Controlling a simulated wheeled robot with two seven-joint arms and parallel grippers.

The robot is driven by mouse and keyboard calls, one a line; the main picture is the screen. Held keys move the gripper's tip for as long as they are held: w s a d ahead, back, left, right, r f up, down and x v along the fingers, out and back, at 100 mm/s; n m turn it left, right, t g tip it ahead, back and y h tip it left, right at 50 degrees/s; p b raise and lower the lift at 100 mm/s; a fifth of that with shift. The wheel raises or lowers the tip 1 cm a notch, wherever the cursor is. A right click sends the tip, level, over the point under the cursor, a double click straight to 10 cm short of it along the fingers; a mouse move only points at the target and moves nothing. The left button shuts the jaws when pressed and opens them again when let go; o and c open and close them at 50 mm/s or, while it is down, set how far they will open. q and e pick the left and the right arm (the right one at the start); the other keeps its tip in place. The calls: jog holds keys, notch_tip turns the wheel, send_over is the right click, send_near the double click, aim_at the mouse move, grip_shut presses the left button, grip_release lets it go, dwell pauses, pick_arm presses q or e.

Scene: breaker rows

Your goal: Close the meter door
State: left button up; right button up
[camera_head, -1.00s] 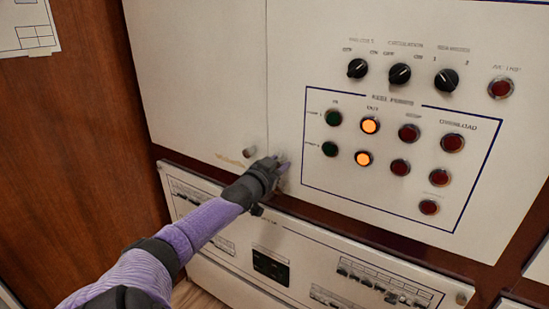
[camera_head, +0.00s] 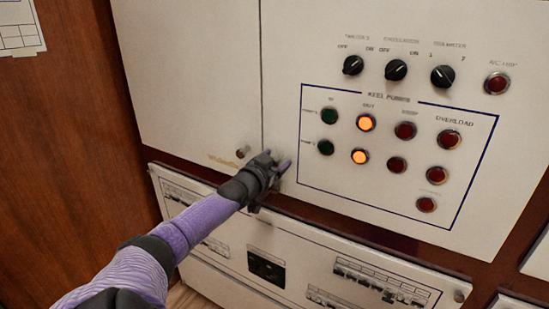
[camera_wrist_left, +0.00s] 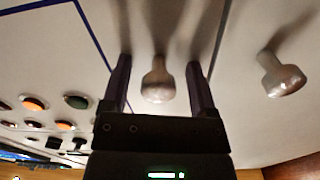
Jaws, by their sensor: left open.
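The upper cabinet has a plain white left door (camera_head: 190,75) and a white right panel (camera_head: 290,50) with switches and lamps, meeting at a vertical seam. No label shows which one is the meter door. Both faces look nearly flush. My left gripper (camera_head: 277,162) is at the lower left corner of the right panel, just right of the seam. In the left wrist view its open fingers (camera_wrist_left: 158,64) stand on either side of a round metal knob (camera_wrist_left: 157,88), with gaps visible. The left door's knob (camera_head: 242,152) is left of the gripper and also shows in the wrist view (camera_wrist_left: 283,76). My right gripper is out of view.
A lower white panel (camera_head: 330,250) with breaker rows and a dark socket (camera_head: 266,266) lies under the gripper. Rotary switches (camera_head: 396,70) and red, green and orange lamps (camera_head: 366,123) stand out from the right panel. A brown wooden wall (camera_head: 70,150) is at left.

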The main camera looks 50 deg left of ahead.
pick_arm(q)
jog(key=shift+s+d+r+p, duration=0.1)
jog(key=shift+s+d+p, duration=0.15)
jog(key=shift+p, duration=0.15)
jog(key=p+v, duration=0.5)
jog(key=v, duration=0.4)
jog(key=shift+p, duration=0.35)
jog(key=shift+s+f, duration=0.2)
